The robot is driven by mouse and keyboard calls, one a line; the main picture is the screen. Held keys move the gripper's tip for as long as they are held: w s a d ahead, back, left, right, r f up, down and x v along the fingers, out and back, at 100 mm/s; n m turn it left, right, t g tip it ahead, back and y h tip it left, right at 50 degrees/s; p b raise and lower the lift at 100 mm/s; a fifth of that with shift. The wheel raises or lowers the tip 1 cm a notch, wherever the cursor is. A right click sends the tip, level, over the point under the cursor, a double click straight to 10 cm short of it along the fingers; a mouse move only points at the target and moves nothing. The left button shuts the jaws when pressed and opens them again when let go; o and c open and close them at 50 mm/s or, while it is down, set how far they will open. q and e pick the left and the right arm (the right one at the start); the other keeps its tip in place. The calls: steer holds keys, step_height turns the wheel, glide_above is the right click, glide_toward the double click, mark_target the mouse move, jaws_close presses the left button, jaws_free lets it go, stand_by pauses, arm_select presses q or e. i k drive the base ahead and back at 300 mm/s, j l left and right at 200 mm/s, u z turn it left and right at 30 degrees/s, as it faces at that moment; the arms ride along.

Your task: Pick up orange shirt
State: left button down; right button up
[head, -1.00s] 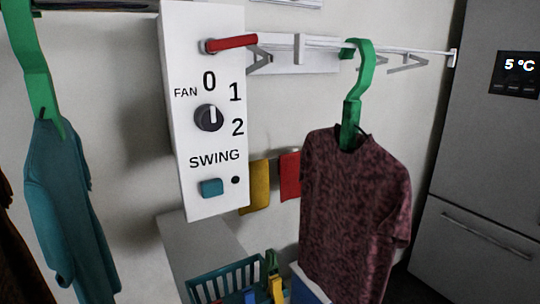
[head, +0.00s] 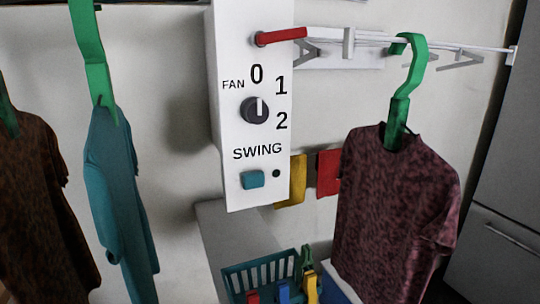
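No plainly orange shirt shows in the head view. A dark brown-orange shirt (head: 38,200) hangs at the far left, partly cut off by the frame's left edge. A teal shirt (head: 118,200) hangs beside it on a green hanger (head: 92,55). A dark red patterned shirt (head: 395,215) hangs at the right on another green hanger (head: 403,90). Neither of my grippers is in view.
A white fan panel (head: 240,130) with a knob, a red lever and a teal button stands in the middle. A white rack (head: 450,50) runs along the wall. A teal basket (head: 258,275) with clothespins sits below. A grey fridge (head: 510,190) stands at the right.

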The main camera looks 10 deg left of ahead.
mark_target(46, 258)
steer(key=j+u, duration=0.2)
steer(key=u, duration=1.3)
steer(key=i+j+z, duration=0.15)
steer(key=j+z, duration=0.2)
steer(key=j, duration=0.35)
steer(key=j+z, duration=0.35)
steer(key=j, duration=0.4)
